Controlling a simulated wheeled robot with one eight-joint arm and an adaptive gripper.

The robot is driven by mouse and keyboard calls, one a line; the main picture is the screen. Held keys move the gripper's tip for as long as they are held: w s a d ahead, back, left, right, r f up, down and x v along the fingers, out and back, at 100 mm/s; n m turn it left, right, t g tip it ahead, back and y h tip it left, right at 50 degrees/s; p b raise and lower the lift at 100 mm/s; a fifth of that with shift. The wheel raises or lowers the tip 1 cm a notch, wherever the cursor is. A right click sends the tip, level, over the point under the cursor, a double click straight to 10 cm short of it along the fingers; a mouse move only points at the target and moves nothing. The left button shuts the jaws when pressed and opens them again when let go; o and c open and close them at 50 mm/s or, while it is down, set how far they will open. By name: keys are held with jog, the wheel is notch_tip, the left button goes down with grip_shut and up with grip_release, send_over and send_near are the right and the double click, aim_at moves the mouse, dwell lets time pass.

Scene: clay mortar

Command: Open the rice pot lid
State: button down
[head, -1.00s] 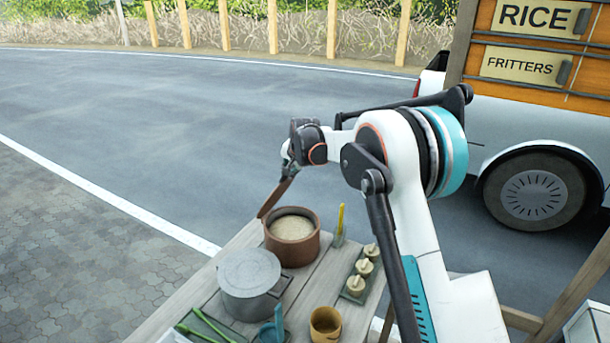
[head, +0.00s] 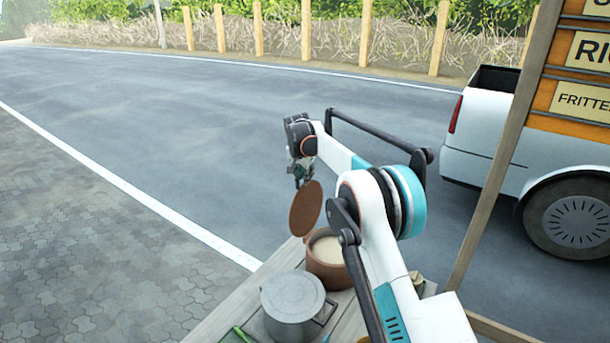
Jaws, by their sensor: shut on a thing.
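The rice pot (head: 326,266) is a brown clay pot at the far end of the wooden table, its top uncovered and pale rice showing inside. The lid (head: 305,208) is a brown disc, tilted nearly upright above the pot's left side. My gripper (head: 301,183) is above the lid, shut on its upper part. The exact grip on the lid is small and partly hidden. My arm covers the right side of the pot.
A grey lidded metal pot (head: 292,304) stands in front of the rice pot on the wooden table (head: 218,322). A wooden post (head: 506,150) rises at the right. Beyond are open road (head: 150,120) and a white truck (head: 490,140).

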jog(key=shift+w+a+f, duration=0.1)
jog(key=shift+a+f, duration=0.05)
jog(key=shift+a, duration=0.05)
jog(key=c, duration=1.7)
grip_release()
jog(key=shift+o, duration=0.5)
jog(key=shift+w+a+f, duration=0.1)
jog(key=shift+r, duration=0.2)
jog(key=d+v, duration=0.1)
jog(key=v, duration=1)
jog(key=shift+s+a+r, duration=0.3)
jog(key=shift+a+r, duration=0.05)
jog(key=shift+a, duration=0.1)
